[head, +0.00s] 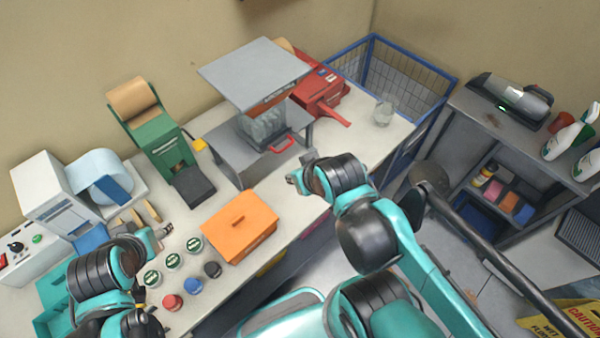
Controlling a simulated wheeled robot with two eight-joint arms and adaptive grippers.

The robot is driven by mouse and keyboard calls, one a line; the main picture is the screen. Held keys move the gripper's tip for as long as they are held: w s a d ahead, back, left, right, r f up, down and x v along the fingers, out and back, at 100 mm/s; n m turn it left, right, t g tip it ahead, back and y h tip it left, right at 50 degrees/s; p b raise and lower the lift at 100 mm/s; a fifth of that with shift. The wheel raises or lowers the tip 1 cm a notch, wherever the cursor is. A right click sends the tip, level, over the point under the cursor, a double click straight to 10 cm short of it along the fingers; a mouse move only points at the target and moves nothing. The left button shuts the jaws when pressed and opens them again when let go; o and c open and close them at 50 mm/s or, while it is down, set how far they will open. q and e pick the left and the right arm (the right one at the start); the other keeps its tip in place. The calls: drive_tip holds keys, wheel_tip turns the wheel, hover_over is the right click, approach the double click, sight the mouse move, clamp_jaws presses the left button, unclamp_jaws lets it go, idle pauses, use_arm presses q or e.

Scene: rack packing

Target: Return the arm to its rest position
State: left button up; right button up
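My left gripper (162,233) is over the left part of the bench, near several jars with green and white lids (173,261). My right gripper (292,180) is over the bench's front area, right of the orange box (238,238) and in front of the grey rack (235,165). Both grippers are small in the head view, and their finger gaps are not clear. I see nothing held in either. The rack has a raised grey top plate (255,70), with a clear item and a red handle (281,143) beneath it.
A green dispenser (150,140) and white machine (45,195) stand left, a red device (318,92) behind the rack. A blue wire basket (420,75) is at the back right. A grey shelf unit (470,108) stands right, and a yellow wet-floor sign (570,318) lower right.

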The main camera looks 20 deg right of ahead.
wheel_tip(320, 180, down, 16)
drive_tip(key=b, duration=1.5)
drive_tip(key=shift+b, duration=0.4)
drive_tip(key=shift+r, duration=0.1)
